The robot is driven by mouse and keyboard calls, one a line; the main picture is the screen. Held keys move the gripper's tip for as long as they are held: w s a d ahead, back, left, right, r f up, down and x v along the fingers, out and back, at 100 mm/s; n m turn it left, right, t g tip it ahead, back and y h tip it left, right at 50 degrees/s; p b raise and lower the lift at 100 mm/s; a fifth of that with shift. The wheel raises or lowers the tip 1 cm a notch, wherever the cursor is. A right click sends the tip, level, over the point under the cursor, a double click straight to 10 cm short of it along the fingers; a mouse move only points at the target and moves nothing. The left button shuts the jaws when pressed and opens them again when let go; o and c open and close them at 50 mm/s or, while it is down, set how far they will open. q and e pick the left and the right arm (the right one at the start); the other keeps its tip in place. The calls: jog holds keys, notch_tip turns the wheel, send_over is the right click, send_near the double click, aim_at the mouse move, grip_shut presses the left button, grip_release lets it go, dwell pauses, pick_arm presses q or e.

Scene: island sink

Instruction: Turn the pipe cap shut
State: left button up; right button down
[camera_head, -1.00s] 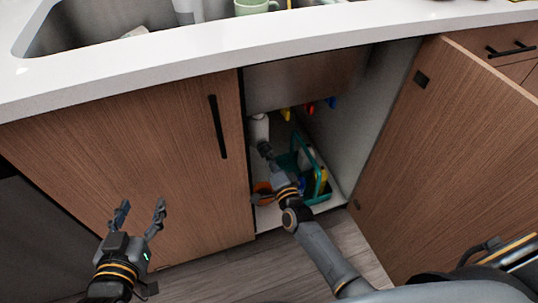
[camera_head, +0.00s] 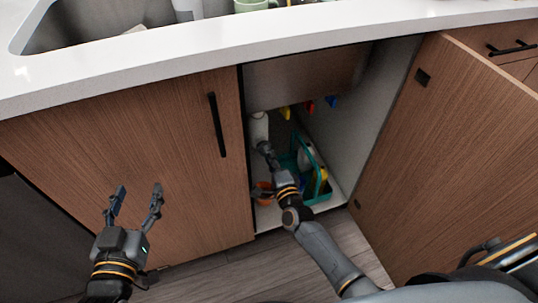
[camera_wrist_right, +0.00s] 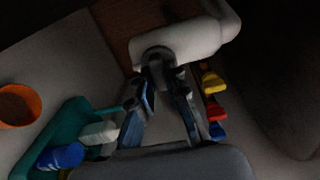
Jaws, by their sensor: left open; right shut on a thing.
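The white pipe (camera_head: 258,128) is inside the open cabinet under the sink, and shows large at the top of the right wrist view (camera_wrist_right: 190,40). My right gripper (camera_head: 264,148) reaches into the cabinet to the pipe's lower end. In the right wrist view its fingers (camera_wrist_right: 165,76) are closed in around the dark underside of the pipe's near end, where the cap is; the fingers hide most of the cap. I cannot tell how far it is turned. My left gripper (camera_head: 138,192) is open and empty, in front of the closed left door.
A teal caddy (camera_head: 325,190) with bottles stands on the cabinet floor beside my right arm; an orange pot (camera_wrist_right: 18,105) is nearby. Yellow, red (camera_head: 310,106) and blue items line the cabinet's back right. The right door (camera_head: 455,150) stands open; the left door (camera_head: 130,170) is closed.

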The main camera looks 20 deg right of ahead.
jog(key=c, duration=1.3)
grip_release()
jog(key=shift+c, duration=0.2)
jog(key=shift+s, duration=0.1)
jog(key=s, duration=1.2)
jog(key=shift+d, duration=0.25)
jog(key=shift+a, duration=0.1)
